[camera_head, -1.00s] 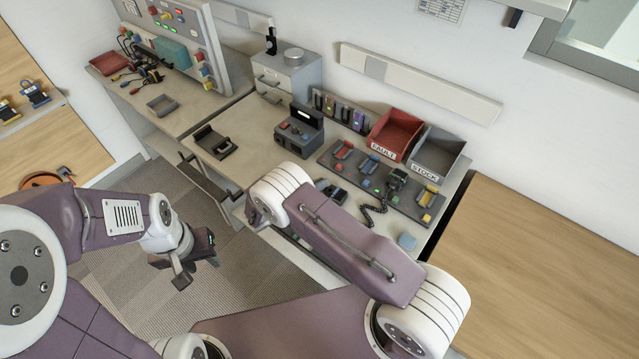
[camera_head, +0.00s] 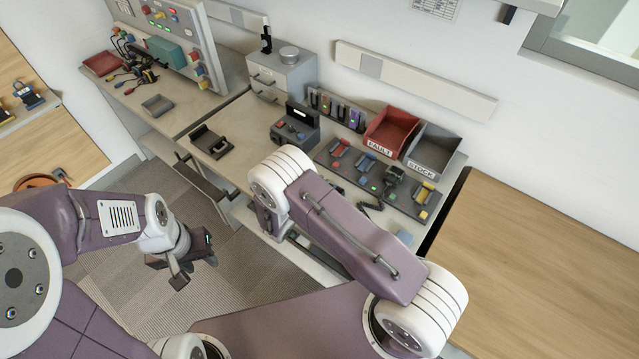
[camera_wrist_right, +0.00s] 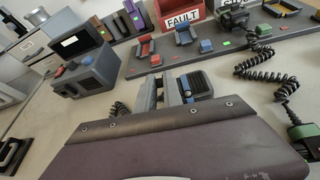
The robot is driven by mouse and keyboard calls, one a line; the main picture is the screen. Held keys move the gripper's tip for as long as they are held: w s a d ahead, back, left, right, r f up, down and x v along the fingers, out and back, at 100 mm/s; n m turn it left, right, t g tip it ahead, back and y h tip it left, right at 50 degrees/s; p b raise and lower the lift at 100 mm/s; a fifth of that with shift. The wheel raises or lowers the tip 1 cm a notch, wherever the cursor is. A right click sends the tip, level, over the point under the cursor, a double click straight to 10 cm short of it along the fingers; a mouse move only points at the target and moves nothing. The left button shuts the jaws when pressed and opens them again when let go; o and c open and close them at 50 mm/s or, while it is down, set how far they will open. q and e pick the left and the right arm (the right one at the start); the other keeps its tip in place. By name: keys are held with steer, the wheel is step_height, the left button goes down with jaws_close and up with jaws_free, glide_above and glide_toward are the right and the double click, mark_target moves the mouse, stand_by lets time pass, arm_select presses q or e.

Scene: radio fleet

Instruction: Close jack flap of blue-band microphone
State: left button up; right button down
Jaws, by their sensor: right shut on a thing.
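In the right wrist view, a dark microphone with a blue part (camera_wrist_right: 200,84) is at the fingers of my right gripper (camera_wrist_right: 170,92), above the bench. The fingers look shut on it. Its jack flap is too small and too covered to make out.
A grey radio unit (camera_wrist_right: 88,76) stands left of the microphone. Behind are a panel with coloured parts (camera_head: 340,168), a red FAULT bin (camera_head: 390,128) and a grey STOCK bin (camera_head: 436,145). A coiled cord (camera_wrist_right: 270,68) and a green-banded microphone (camera_wrist_right: 304,130) are at right.

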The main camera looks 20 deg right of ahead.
steer(key=shift+d, duration=0.1)
stand_by(0.3)
steer(key=c, duration=1.5)
jaws_free()
steer(key=shift+o, duration=0.2)
steer(key=b+v, duration=0.1)
steer(key=v, duration=0.8)
steer(key=shift+o, duration=0.3)
steer(key=shift+s, duration=0.1)
